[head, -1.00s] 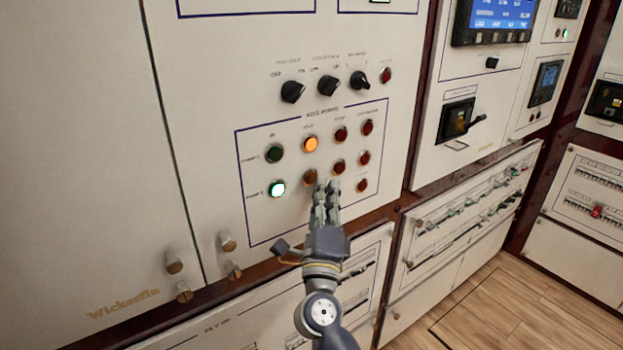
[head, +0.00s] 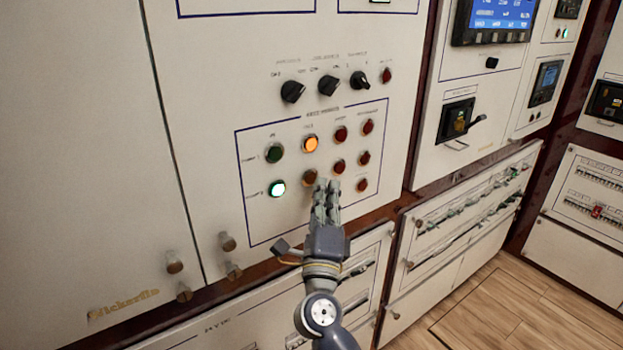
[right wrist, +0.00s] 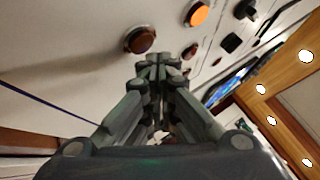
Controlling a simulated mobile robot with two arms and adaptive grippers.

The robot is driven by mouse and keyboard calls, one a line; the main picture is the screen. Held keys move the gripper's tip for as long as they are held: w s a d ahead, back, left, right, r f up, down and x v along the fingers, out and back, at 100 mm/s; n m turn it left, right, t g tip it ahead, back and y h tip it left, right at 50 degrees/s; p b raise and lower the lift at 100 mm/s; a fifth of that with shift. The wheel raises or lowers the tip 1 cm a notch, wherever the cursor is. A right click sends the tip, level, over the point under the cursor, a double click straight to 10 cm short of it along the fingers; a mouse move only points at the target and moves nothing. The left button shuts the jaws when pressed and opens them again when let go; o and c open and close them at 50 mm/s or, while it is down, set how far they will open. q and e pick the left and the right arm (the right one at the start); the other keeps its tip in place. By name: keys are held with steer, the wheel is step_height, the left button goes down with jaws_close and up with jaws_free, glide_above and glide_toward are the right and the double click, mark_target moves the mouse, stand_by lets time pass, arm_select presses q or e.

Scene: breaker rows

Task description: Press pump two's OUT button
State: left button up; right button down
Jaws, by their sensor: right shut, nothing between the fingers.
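The framed panel (head: 262,215) carries two rows of round buttons. In its lower row are a lit green button (head: 277,188), a dark amber button (head: 310,177) and two red buttons (head: 338,166). The column labels are too blurred to read surely, so I cannot tell which is OUT. My right gripper (head: 324,184) is shut and empty, its fingertips just right of and below the dark amber button. In the right wrist view that amber button (right wrist: 139,39) is ahead and left of the fingertips (right wrist: 157,60). Contact with the panel cannot be told. My left gripper is not in view.
The upper row has an unlit green button (head: 274,153), a lit amber button (head: 310,144) and two red ones. Black rotary knobs (head: 328,86) sit above the frame. Knobs (head: 227,241) stick out at the lower left. The panel's lower left is bare.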

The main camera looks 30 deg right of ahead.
steer(key=shift+w, duration=0.1)
steer(key=shift+w, duration=0.35)
steer(key=shift+w+a, duration=0.1)
steer(key=shift+w, duration=0.3)
stand_by(0.6)
steer(key=shift+s, duration=0.1)
steer(key=shift+s+p, duration=0.5)
steer(key=shift+s, duration=0.25)
steer(key=s, duration=0.3)
steer(key=s+p, duration=0.1)
steer(key=s, duration=0.1)
steer(key=shift+d, duration=0.25)
